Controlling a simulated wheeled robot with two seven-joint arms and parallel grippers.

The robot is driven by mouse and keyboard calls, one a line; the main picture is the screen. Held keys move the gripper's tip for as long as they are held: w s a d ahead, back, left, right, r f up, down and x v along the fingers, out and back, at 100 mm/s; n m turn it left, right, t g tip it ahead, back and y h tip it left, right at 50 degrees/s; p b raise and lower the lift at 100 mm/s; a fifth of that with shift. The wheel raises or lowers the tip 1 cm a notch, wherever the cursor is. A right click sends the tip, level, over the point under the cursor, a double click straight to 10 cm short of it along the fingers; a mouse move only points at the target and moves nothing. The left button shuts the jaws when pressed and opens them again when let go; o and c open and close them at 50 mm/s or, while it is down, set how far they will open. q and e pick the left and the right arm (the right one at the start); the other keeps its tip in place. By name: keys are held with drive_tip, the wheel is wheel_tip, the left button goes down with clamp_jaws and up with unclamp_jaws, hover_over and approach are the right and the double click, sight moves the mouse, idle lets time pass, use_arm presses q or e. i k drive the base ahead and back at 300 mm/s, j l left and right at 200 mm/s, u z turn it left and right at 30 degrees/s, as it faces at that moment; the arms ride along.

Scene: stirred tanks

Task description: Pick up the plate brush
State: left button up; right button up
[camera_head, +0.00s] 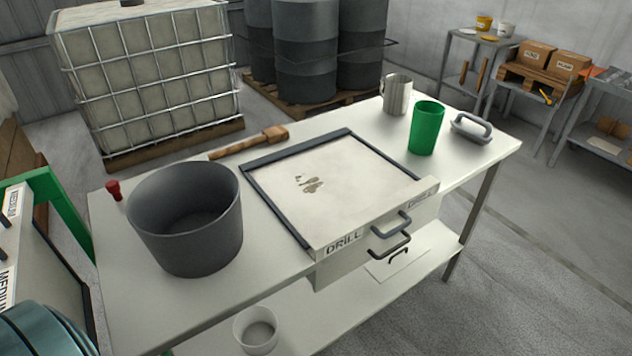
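A wooden tool (250,143) with a long handle and a thicker block at its right end lies at the back of the white table, behind the framed plate. It looks like a brush, but its bristles cannot be made out. A grey piece with a raised loop handle (471,128) lies at the table's right end; I cannot tell whether it is a brush. The pale plate (345,185) in a dark frame carries a few dark specks near its middle. Neither of my grippers is in view.
A dark grey pot (187,222) stands left of the plate, with a red-topped piece (114,190) behind it. A metal mug (397,94) and green cup (426,128) stand at right. A drawer front marked DRILL (345,243) juts forward. A white cup (256,331) stands below.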

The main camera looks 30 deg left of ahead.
sight(481, 136)
drive_tip(key=i+l+z, duration=0.15)
drive_tip(key=i+l, duration=0.55)
drive_tip(key=i+l+z, duration=0.15)
drive_tip(key=i+l, duration=0.45)
drive_tip(key=i, duration=0.15)
